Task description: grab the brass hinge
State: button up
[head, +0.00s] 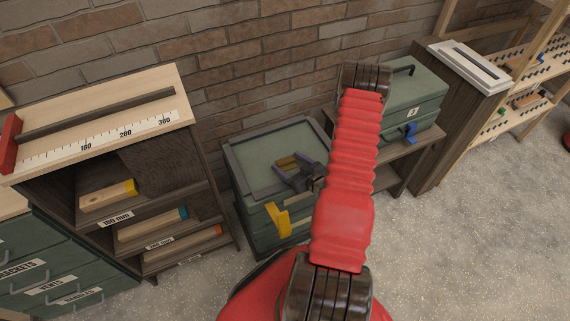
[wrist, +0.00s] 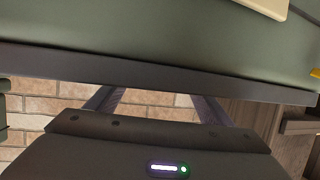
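A small brass-brown piece (head: 287,164), which looks like the brass hinge, lies on the green top of a dark-rimmed case (head: 250,150) beside the brick wall. My gripper (head: 296,177) is over the case top, just in front of the piece, partly hidden by my red arm. In the wrist view its two fingers stand apart with nothing seen between them, and their tips are hidden by the dark rim.
A wooden shelf unit (head: 190,150) with marked blocks stands left of the case. A closed green toolbox (head: 415,95) sits on a bench to the right. A yellow latch (head: 278,221) is on the case front.

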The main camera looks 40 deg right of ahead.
aim_at(289, 166)
jog(key=c, duration=1)
jog(key=shift+o, duration=0.2)
jog(key=shift+r, duration=0.2)
jog(key=shift+r, duration=4.85)
jog(key=shift+c, duration=0.2)
